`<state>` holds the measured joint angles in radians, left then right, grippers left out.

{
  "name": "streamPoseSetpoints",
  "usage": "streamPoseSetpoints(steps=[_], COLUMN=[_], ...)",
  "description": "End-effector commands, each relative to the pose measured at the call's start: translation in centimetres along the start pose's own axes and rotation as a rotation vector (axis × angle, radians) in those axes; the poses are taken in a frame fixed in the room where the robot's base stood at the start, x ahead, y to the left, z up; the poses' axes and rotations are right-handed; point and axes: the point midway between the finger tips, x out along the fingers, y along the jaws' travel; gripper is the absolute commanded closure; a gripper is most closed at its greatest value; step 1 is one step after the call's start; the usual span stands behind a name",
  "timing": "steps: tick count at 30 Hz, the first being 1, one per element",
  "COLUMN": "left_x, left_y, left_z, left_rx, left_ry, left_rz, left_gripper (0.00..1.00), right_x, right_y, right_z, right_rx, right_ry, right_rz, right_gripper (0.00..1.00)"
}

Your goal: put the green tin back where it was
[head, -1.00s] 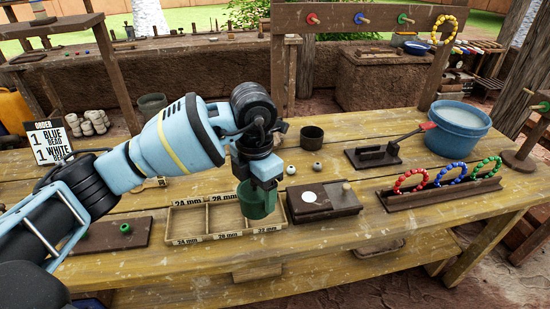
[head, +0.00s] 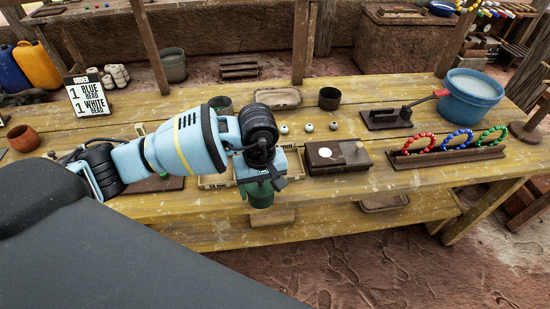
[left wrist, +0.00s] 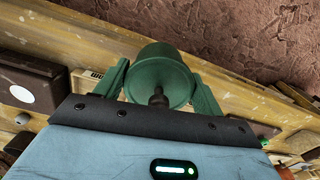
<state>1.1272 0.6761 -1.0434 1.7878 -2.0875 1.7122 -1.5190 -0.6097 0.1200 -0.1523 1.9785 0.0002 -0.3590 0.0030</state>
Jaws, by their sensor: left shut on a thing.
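The green tin (head: 260,196) hangs from my left gripper (head: 262,183) in the head view, in front of the sorting tray at the table's front edge. In the left wrist view the tin (left wrist: 160,70) sits between the two green fingers (left wrist: 160,88), which are shut on it. A dark knob-like shape shows at the tin's near end. The sorting tray (head: 214,182) is mostly hidden behind my arm and gripper. My right gripper is not in view.
A dark box with a white disc (head: 337,158) stands right of the tray. Several pale beads, a dark cup (head: 329,98) and a shallow dish (head: 278,98) lie behind. A bracelet rack (head: 446,154) and blue bucket (head: 470,97) are at right. Open floor lies in front of the table.

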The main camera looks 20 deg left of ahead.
Motion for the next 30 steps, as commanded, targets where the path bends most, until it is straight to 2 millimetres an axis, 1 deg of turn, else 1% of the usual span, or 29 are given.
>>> streamPoseSetpoints(steps=[1, 6, 9, 12, 18, 30], left_x=[-0.2, 0.4, 0.7, 1.0, 1.3, 1.3], left_y=[-0.4, -1.4, -1.8, -2.1, -2.3, -2.3], left_z=[0.3, 1.2, 1.6, 1.9, 2.2, 2.2], left_rx=[0.092, 0.392, 0.527, 0.62, 0.694, 0.694], left_ry=[0.005, 0.012, 0.015, 0.016, 0.017, 0.016], left_rz=[0.004, 0.006, 0.008, 0.008, 0.007, 0.008], left_gripper=[0.54, 0.54, 0.54, 0.54, 0.54, 0.54], right_x=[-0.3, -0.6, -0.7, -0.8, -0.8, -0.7], right_y=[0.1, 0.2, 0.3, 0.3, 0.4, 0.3], right_z=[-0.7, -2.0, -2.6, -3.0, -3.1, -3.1], right_rx=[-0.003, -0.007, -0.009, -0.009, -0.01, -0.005], right_ry=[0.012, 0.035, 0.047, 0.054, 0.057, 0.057], right_rz=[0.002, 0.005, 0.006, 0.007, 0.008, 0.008], right_gripper=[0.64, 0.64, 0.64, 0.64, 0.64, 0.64])
